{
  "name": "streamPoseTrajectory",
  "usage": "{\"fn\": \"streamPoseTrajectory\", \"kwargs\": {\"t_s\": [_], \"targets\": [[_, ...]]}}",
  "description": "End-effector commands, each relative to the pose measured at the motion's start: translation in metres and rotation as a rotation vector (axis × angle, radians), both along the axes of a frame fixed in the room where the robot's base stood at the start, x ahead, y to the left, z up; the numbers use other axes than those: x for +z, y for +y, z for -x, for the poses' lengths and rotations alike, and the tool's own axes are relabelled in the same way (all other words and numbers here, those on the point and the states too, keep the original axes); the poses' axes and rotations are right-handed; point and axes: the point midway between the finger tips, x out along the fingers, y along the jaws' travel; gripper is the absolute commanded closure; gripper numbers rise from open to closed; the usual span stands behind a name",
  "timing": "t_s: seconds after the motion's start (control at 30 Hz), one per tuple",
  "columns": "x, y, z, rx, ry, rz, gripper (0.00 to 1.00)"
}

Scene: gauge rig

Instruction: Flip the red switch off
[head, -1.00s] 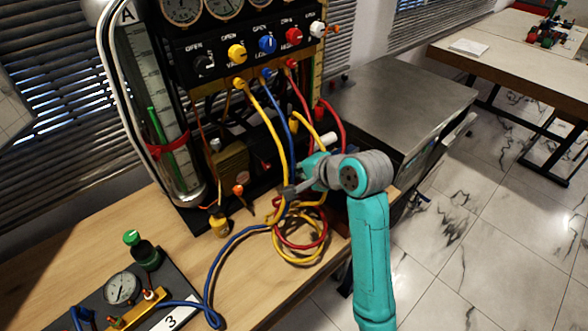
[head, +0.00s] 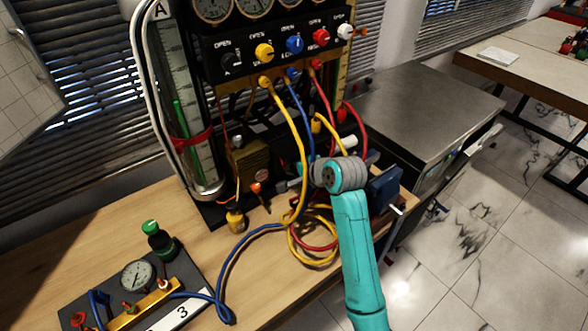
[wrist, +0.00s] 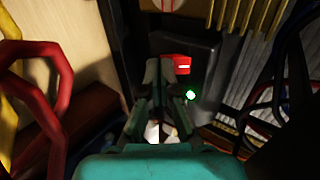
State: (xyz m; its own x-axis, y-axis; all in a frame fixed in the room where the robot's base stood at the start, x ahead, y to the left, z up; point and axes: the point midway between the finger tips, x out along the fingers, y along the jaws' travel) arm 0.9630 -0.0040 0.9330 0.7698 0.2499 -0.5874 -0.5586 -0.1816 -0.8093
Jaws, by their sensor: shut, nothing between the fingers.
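The red switch (wrist: 178,63) shows in the wrist view as a small red block with a white mark, on a dark panel just beyond my fingertips. My gripper (wrist: 166,72) is shut and empty, its tips right at the switch's left and lower side. I cannot tell whether they touch it. A small green light (wrist: 191,95) glows below and to the right of the switch. In the head view my arm reaches to the rig's base behind the hoses. The switch cannot be made out there, and my wrist hides much of the area.
Yellow, blue and red hoses (head: 303,150) hang in front of the rig and coil on the wooden table (head: 110,210). A gauge board (head: 135,290) lies at the front left. A grey metal cabinet (head: 420,95) stands to the right. Red and yellow hoses also crowd the wrist view's left side.

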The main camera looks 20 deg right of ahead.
Motion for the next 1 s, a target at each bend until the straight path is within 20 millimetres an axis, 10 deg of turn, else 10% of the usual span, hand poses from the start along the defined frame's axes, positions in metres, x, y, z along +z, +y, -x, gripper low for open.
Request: {"fn": "streamPoseTrajectory", "kwargs": {"t_s": [1.0], "targets": [[0.008,0.001,-0.004,0.003,-0.069,-0.022,1.00]]}}
